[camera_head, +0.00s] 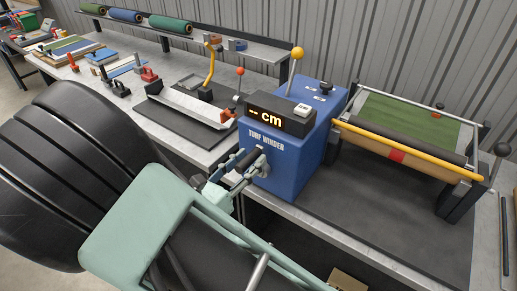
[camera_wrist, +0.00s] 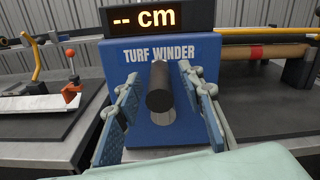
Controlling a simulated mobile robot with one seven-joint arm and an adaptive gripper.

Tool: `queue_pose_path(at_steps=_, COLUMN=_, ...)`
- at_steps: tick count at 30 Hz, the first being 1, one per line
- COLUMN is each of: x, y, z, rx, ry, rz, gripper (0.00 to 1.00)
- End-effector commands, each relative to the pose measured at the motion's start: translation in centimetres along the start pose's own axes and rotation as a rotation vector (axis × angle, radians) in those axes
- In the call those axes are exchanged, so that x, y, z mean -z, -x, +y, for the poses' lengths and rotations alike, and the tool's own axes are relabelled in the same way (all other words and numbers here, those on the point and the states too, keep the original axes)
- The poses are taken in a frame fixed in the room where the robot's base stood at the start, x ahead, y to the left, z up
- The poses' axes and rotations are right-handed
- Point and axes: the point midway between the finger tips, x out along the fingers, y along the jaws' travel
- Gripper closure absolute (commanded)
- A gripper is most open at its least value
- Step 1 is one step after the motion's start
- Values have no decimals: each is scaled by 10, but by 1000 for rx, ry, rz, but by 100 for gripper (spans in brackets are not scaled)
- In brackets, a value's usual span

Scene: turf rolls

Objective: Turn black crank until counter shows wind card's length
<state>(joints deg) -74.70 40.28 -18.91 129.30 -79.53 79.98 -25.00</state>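The blue turf winder (camera_head: 283,150) stands on the bench, and its front fills the middle of the wrist view (camera_wrist: 115,75). Its counter (camera_head: 268,118) reads "-- cm", as it also does in the wrist view (camera_wrist: 145,18). A black cylindrical handle (camera_wrist: 160,92), seemingly the crank's grip, sticks out from the winder's front towards me. My gripper (camera_head: 240,168) is open with its fingers on either side of this handle; the wrist view shows gaps on both sides.
Left are a white tray (camera_head: 190,106), a red-knobbed lever (camera_head: 239,72) and a yellow curved handle (camera_head: 210,63). Turf rolls (camera_head: 171,24) lie on the back shelf.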

Motion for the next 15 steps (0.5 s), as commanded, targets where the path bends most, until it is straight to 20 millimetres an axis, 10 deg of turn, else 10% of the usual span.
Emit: queue_pose_path(at_steps=15, x=0, y=-45, z=0, rx=0, ry=-1, rz=1, gripper=64)
